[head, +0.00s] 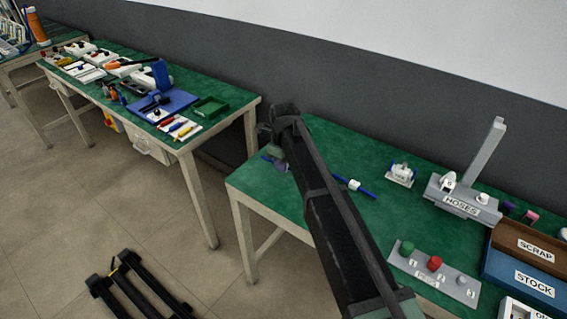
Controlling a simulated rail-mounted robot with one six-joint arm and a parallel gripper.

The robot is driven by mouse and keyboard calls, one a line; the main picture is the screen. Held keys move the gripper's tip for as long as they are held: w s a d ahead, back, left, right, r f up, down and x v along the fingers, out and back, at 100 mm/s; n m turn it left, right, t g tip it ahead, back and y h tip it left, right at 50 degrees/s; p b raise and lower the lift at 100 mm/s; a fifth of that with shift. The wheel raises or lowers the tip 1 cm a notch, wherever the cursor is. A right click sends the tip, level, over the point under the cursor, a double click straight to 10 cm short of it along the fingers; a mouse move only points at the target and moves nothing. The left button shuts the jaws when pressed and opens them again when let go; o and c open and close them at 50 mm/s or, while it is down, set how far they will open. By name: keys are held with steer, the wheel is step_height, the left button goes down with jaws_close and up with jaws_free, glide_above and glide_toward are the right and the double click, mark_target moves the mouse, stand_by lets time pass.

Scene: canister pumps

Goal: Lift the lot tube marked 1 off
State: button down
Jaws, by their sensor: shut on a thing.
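My gripper (275,162) points down over the left part of the near green table (325,140). It is shut on a blue tube (265,158); the gripper covers most of it, and no number can be read on it. I cannot tell whether this tube touches the table. A second blue tube (367,191) with a white middle band lies on the green top just right of my arm. Its mark is too small to read.
A small white labelled piece (401,174) and a grey HOSES stand (460,207) with a tall post are to the right. A grey plate (452,285) with green and red knobs lies nearer. SCRAP (500,231) and STOCK (496,270) trays are far right. Another cluttered table (225,92) stands left, across a gap.

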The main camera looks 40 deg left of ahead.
step_height(320, 180, up, 15)
steer(key=p, duration=1.2)
steer(key=shift+p, duration=0.4)
